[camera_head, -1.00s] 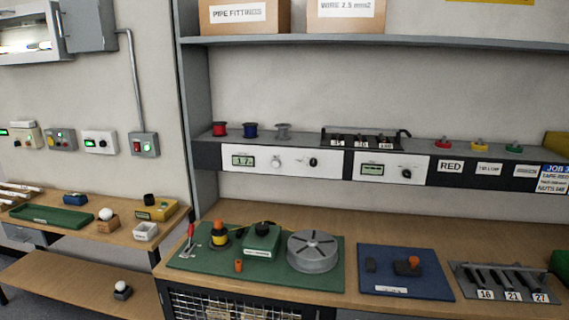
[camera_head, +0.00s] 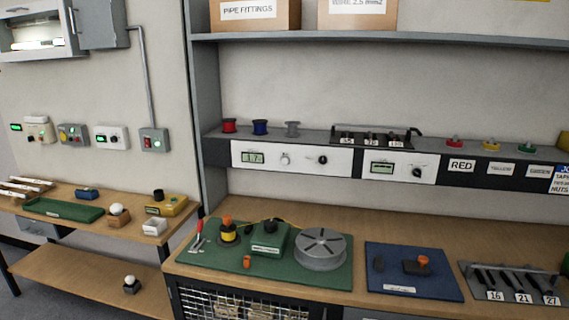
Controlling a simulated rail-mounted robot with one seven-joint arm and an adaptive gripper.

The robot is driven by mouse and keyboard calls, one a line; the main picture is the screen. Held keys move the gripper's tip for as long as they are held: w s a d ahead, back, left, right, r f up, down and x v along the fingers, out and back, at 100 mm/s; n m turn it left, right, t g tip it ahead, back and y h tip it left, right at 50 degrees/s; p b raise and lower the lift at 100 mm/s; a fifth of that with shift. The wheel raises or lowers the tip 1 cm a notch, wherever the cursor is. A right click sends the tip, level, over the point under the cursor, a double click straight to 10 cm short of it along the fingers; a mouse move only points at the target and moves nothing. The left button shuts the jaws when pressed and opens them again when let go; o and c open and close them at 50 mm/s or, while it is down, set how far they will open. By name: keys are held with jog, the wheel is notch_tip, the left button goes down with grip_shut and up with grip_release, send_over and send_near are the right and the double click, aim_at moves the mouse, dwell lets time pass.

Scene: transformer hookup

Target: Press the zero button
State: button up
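No button marked zero can be read at this size. Small controls show on several units. A white panel with a lit display reading about 1.7 (camera_head: 252,158) has two knobs, and a second white panel (camera_head: 401,168) has a display and a knob. My gripper is not in view.
The main bench (camera_head: 370,227) holds a green board (camera_head: 220,262) with a grey slotted drum (camera_head: 321,249), a blue board (camera_head: 412,287) and a rack of numbered tools (camera_head: 512,284). Spools and coloured pieces sit on the shelf above. The left bench holds a green tray (camera_head: 63,210).

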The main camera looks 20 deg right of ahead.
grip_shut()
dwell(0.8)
